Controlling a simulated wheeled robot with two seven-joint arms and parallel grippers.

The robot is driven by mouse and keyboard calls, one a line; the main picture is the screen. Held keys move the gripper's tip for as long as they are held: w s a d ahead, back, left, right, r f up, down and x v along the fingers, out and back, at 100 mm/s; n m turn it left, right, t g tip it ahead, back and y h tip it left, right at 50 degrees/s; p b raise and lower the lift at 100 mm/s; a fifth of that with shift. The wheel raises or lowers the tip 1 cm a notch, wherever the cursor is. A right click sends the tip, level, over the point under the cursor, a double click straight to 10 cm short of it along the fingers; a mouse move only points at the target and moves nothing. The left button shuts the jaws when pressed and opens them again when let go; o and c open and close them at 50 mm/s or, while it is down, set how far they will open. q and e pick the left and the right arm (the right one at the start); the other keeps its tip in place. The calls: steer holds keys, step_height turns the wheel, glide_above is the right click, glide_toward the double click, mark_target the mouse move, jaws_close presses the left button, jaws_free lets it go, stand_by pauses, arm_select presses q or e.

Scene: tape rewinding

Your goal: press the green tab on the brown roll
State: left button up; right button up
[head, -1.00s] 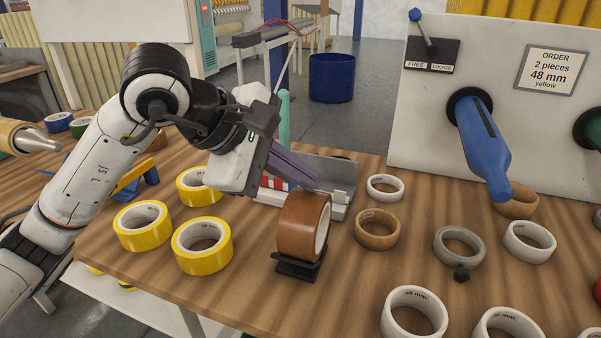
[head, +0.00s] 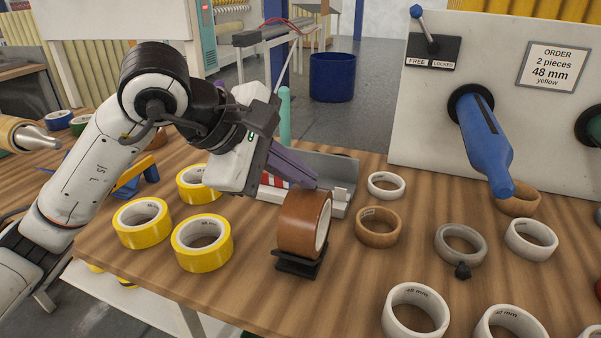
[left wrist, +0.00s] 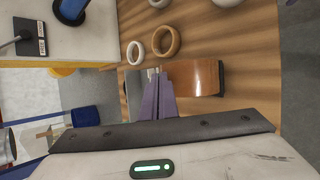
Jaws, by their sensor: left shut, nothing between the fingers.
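The brown roll (head: 300,228) stands upright on its edge in a small black stand (head: 298,265) on the wooden table. In the left wrist view the brown roll (left wrist: 195,78) lies just right of the fingertips. My left gripper (head: 314,184) is shut and empty, with its purple fingers pointing down to the right. The fingertips are at the upper back edge of the roll; whether they touch it I cannot tell. In the left wrist view the shut fingers (left wrist: 160,98) show beside the roll. I cannot make out a green tab on the roll. My right gripper is out of view.
Several yellow rolls (head: 202,243) stand left of the brown roll. Behind it is a grey metal tray (head: 335,172). A tan ring (head: 377,228), a grey ring (head: 460,246) and several white rings stand to the right. A blue spindle (head: 484,145) juts from the white panel (head: 415,130).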

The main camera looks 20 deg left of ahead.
arm_select(q)
steer(key=o, duration=0.5)
steer(key=shift+s+f, duration=0.1)
steer(key=shift+f, duration=0.15)
steer(key=shift+s+f, duration=0.1)
steer(key=v, duration=1)
steer(key=shift+r+p, duration=0.3)
steer(key=shift+r, duration=0.25)
